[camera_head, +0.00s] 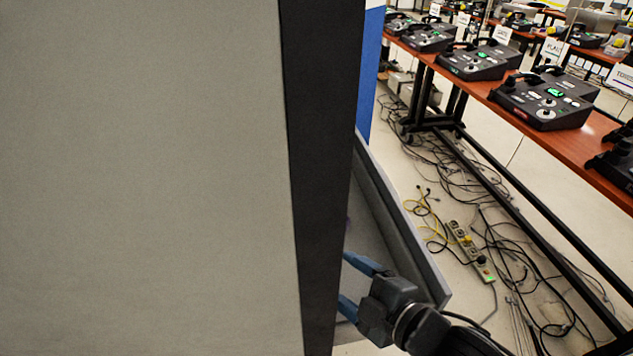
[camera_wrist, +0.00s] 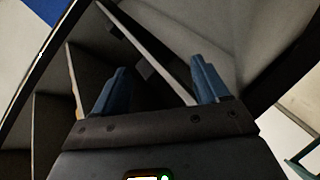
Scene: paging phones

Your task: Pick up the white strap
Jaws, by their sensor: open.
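My gripper (camera_head: 346,281) has two blue fingers and points left in the head view, beside a dark upright edge. In the wrist view my gripper (camera_wrist: 160,66) is open, its fingers wide apart, reaching into a dark grey compartmented space. A thin pale strip (camera_wrist: 147,47) runs diagonally there, passing between the fingers toward the right one. I cannot tell whether it is the white strap or a panel edge. Nothing is clearly held. No white strap is certain in the head view, where a large panel hides the left side.
A large grey-beige panel (camera_head: 140,180) with a dark edge (camera_head: 325,150) fills the left of the head view. A grey tray-like wall (camera_head: 400,225) stands behind my gripper. Right are a red-brown table (camera_head: 480,88) with phone consoles (camera_head: 545,98), and floor cables around a power strip (camera_head: 470,250).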

